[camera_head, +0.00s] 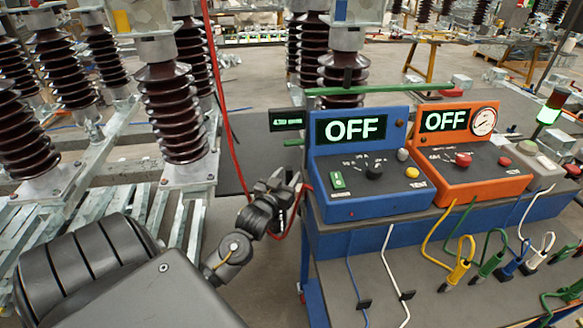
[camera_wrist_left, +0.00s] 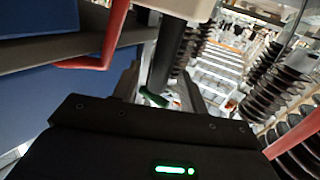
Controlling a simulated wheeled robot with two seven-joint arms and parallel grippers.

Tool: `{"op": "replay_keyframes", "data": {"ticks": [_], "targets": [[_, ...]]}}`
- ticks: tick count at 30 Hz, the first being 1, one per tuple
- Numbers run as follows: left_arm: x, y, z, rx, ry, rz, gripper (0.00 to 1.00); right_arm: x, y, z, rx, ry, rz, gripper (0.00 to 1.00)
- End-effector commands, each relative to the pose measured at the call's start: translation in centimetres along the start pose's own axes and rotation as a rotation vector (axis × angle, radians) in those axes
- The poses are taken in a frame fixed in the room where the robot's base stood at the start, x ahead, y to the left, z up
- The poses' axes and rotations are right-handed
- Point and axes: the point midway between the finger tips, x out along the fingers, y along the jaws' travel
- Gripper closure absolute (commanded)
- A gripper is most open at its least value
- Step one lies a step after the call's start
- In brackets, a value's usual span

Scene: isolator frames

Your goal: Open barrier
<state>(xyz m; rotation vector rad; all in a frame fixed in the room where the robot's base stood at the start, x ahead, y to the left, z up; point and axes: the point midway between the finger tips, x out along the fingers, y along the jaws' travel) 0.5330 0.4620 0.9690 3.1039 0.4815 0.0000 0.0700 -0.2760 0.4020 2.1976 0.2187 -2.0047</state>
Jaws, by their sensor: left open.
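No part is clearly marked as the barrier. A thin red line (camera_head: 213,75), perhaps a rope or strap, runs down from the top edge to behind my left gripper. A red bent piece (camera_head: 296,212) shows just right of that gripper. My left gripper (camera_head: 281,183) is open beside the left end of the blue-sided bench; its fingertips are small and partly hidden. In the left wrist view a red strip (camera_wrist_left: 115,30) passes left of the open fingers, and another red piece (camera_wrist_left: 297,134) is at lower right. A small green piece (camera_wrist_left: 152,97) shows between the fingers; whether they touch it is unclear. My right gripper is not in view.
A blue box (camera_head: 365,160) and an orange box (camera_head: 465,150), both reading OFF, stand on the bench. Coloured leads (camera_head: 465,262) hang on its lower front. Brown ribbed insulators (camera_head: 175,110) on metal frames stand left. Grey floor lies between.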

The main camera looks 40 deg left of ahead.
Motion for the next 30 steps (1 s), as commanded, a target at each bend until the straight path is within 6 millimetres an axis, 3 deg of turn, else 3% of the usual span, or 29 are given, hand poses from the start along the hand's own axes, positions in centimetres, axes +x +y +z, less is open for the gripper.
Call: {"op": "replay_keyframes", "data": {"ticks": [7, 19, 28, 30], "targets": [[3.1, 0.0, -0.1, 0.001, 0.000, 0.001, 0.57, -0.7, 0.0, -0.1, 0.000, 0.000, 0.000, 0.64], [3.8, 0.0, 0.0, 0.001, 0.000, 0.001, 0.58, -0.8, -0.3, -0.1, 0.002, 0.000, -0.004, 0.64], [3.7, 0.0, 0.0, 0.001, -0.001, 0.001, 0.97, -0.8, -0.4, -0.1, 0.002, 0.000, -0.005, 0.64], [3.7, 0.0, 0.0, 0.001, -0.001, 0.001, 1.00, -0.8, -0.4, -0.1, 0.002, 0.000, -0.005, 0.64]]}}
